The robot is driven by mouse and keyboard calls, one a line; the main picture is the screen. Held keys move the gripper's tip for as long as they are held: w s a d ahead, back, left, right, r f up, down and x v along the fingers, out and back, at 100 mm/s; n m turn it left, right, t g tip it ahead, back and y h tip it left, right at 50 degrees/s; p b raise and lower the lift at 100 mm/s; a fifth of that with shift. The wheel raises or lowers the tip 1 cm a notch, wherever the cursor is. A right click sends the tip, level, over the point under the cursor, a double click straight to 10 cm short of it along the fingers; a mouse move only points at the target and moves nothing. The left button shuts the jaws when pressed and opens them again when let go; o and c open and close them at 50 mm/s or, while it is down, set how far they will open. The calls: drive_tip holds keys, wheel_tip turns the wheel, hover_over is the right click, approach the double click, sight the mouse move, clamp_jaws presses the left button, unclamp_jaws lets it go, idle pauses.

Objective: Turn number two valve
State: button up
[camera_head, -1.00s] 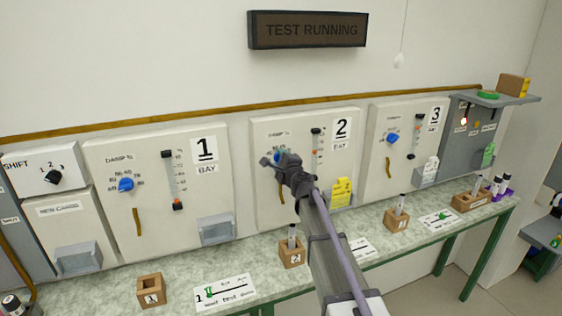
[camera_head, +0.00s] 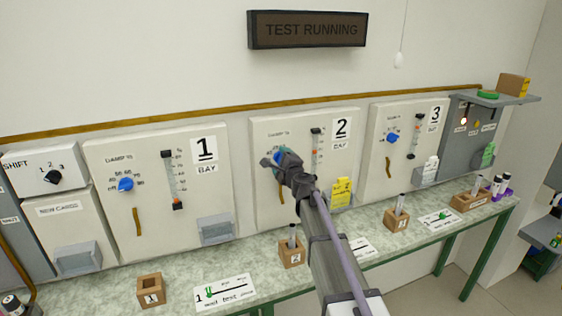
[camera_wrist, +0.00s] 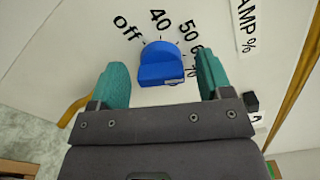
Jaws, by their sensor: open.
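The number two valve is a blue knob (camera_wrist: 160,64) on the Bay 2 panel (camera_head: 260,133), with a printed dial around it. In the wrist view "off", 40, 50 and part of higher marks show around it. My gripper (camera_wrist: 163,82) is open, with one teal finger on each side of the knob and a visible gap to each. The knob's lower part is near the gripper's dark palm. In the head view my gripper (camera_head: 274,161) covers most of the knob.
The Bay 1 panel (camera_head: 100,165) and Bay 3 panel (camera_head: 377,125) flank Bay 2, each with its own blue knob. A slider (camera_head: 316,150) sits right of my gripper. The bench (camera_head: 330,240) below holds small wooden blocks and cards.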

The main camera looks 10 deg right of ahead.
drive_tip(key=s+d, duration=0.2)
drive_tip(key=s, duration=0.8)
drive_tip(key=s+a+f+n+g+y, duration=0.5)
drive_tip(key=s+a+f+n+g, duration=0.45)
drive_tip(key=n, duration=0.45)
drive_tip(key=s+d+f+n+g+h+b, duration=0.1)
drive_tip(key=s+d+f+n+g+h, duration=0.1)
drive_tip(key=s+f, duration=0.2)
drive_tip(key=s+d+f+n+g+h+b, duration=0.1)
drive_tip(key=s+d+f+n+g+h, duration=0.1)
drive_tip(key=s, duration=0.8)
drive_tip(key=s+d+f+n+g+h+b, duration=0.1)
drive_tip(key=s+d+f+g+h+b, duration=0.1)
drive_tip(key=s+d+f+g+h, duration=0.2)
drive_tip(key=s+f, duration=0.1)
drive_tip(key=s, duration=0.2)
drive_tip(key=shift+s+f+n, duration=0.4)
